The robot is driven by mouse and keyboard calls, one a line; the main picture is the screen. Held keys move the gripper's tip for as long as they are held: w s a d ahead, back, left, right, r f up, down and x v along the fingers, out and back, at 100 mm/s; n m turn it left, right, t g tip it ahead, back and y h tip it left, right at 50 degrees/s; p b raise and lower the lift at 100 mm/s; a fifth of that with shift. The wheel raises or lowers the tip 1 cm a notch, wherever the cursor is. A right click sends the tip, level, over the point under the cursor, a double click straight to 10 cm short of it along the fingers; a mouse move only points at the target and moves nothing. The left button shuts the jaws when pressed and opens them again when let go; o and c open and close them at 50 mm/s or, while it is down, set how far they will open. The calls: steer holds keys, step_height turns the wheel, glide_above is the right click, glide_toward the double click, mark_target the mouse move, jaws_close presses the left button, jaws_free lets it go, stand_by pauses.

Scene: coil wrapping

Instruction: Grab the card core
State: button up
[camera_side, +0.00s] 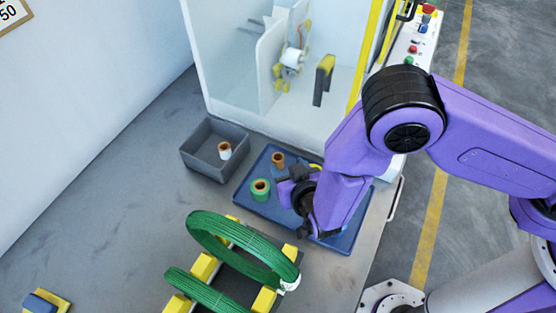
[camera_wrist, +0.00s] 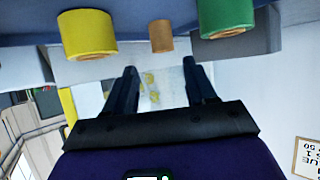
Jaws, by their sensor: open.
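The card core is a small brown upright tube (camera_side: 278,160) standing towards the back of the blue tray (camera_side: 243,190). In the wrist view the brown core (camera_wrist: 161,36) shows near the top middle, between a yellow roll (camera_wrist: 88,33) and a green roll (camera_wrist: 226,18). My gripper (camera_side: 288,184) is over the tray, to the right of the green roll (camera_side: 260,189) and apart from the core. In the wrist view its two dark fingers (camera_wrist: 159,68) are spread with nothing between them. My gripper partly hides the yellow roll in the side view.
A grey bin (camera_side: 196,163) holding a white roll with a brown core (camera_side: 225,150) stands left of the tray. Green coils (camera_side: 240,245) lie on a yellow-blocked stand in front. A clear-walled machine (camera_side: 235,65) is behind.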

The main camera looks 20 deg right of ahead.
mark_target(276, 155)
steer(key=shift+a+x, duration=0.2)
steer(key=shift+x, duration=1.35)
steer(key=shift+a+x, duration=0.2)
steer(key=shift+x, duration=1.35)
steer(key=c, duration=1)
